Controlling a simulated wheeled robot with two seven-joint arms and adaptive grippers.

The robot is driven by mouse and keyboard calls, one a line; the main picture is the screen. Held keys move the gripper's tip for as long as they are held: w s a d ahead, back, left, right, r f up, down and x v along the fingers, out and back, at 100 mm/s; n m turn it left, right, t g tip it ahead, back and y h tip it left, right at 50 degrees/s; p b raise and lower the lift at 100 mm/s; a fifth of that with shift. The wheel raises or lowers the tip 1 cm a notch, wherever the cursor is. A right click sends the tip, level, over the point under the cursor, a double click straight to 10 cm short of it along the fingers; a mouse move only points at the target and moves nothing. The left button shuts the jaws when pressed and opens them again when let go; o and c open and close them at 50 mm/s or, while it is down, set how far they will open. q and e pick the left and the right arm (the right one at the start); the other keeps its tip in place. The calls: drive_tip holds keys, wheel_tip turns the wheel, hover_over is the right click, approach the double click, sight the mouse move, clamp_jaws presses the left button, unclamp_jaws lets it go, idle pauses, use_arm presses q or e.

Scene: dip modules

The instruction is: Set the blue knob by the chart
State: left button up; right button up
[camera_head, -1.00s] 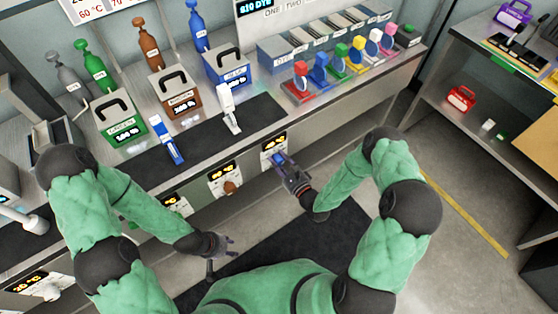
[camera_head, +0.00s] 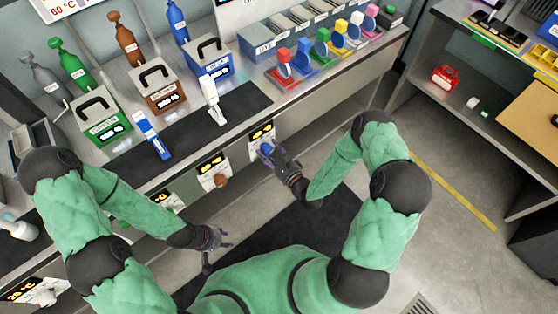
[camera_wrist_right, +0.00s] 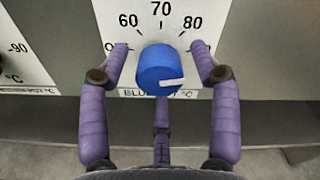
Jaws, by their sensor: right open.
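The blue knob (camera_wrist_right: 159,68) sits on a white dial plate in the right wrist view, with 60, 70 and 80 printed above it. Its white mark points to the right in that view. My right gripper (camera_wrist_right: 160,55) is open, with purple fingers on both sides of the knob and a third finger below it. Gaps show between the side fingers and the knob. In the head view the right gripper (camera_head: 268,152) is at the dial on the bench front. The chart (camera_head: 72,8) is cut off at the top left; a 60 °C entry shows. My left gripper (camera_head: 218,238) is open and empty, away from the bench.
A brown knob (camera_head: 221,181) is on the dial to the left. On the bench are green (camera_head: 103,121), brown (camera_head: 160,90) and blue (camera_head: 208,60) boxes, and a white upright device (camera_head: 213,100). A side shelf (camera_head: 480,125) stands right; open floor lies between.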

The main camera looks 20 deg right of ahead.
drive_tip(key=v, duration=1.1)
idle(0.3)
drive_tip(key=a+f+n+g+h, duration=0.1)
drive_tip(key=a+f+n+g, duration=0.3)
drive_tip(key=f+n+g, duration=0.65)
drive_tip(key=s+a+n+g, duration=0.2)
drive_tip(key=s+n+g, duration=0.1)
drive_tip(key=s+n, duration=0.3)
drive_tip(key=s+a+n+g+h, duration=0.1)
drive_tip(key=s+a+n+g, duration=0.1)
drive_tip(key=s+n, duration=0.4)
drive_tip(key=shift+s+a+g, duration=0.2)
drive_tip(key=shift+a+g, duration=0.2)
drive_tip(key=shift+g, duration=0.15)
